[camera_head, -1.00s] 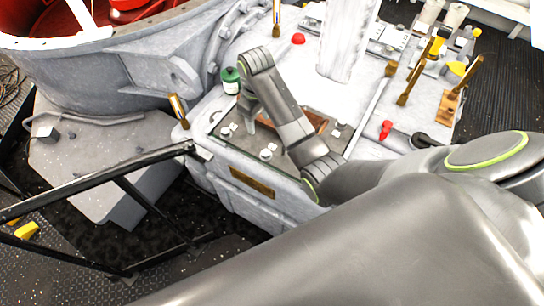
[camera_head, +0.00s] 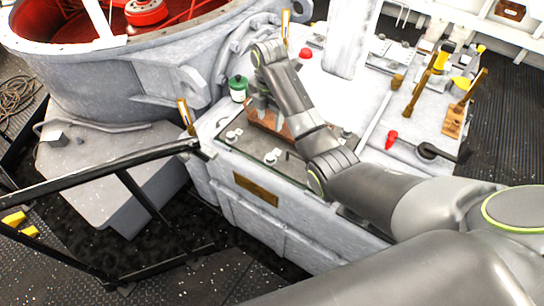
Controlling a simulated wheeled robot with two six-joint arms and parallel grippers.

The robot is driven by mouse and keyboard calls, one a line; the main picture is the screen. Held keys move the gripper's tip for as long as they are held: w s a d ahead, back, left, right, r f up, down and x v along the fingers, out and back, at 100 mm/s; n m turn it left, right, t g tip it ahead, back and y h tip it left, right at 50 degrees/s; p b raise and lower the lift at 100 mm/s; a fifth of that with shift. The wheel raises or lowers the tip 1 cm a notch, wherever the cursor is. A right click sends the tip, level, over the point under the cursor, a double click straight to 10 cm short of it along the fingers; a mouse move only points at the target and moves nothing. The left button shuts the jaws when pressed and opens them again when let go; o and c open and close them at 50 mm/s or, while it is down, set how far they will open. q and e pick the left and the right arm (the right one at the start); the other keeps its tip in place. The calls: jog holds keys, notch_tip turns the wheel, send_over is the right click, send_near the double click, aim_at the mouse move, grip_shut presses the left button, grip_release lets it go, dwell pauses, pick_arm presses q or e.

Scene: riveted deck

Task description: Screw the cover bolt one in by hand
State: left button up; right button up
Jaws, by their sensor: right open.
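A dark flat cover (camera_head: 245,147) lies on top of the pale grey housing. Silver bolts show on it: one near its left end (camera_head: 233,136), one at the front edge (camera_head: 271,157) and one to the right (camera_head: 346,134). My right gripper (camera_head: 262,112) points down over the back left of the cover, open, beside a reddish-brown piece (camera_head: 285,129). Its fingers are small and partly hidden by my arm. I cannot tell which bolt is cover bolt one, nor whether the fingertips touch anything. My left gripper is not in view.
A green-capped bottle (camera_head: 238,90) stands close left of my right gripper. Brass-coloured levers (camera_head: 420,85) and a red knob (camera_head: 391,139) are to the right. A black handrail (camera_head: 95,185) crosses the front left. A large grey drum (camera_head: 120,75) stands behind it.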

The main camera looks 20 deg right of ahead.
jog(key=f, duration=0.1)
jog(key=b, duration=0.3)
send_near(270, 157)
notch_tip(270, 157, down, 9)
jog(key=shift+w+r, duration=0.1)
jog(key=shift+r, duration=0.1)
jog(key=c, duration=1)
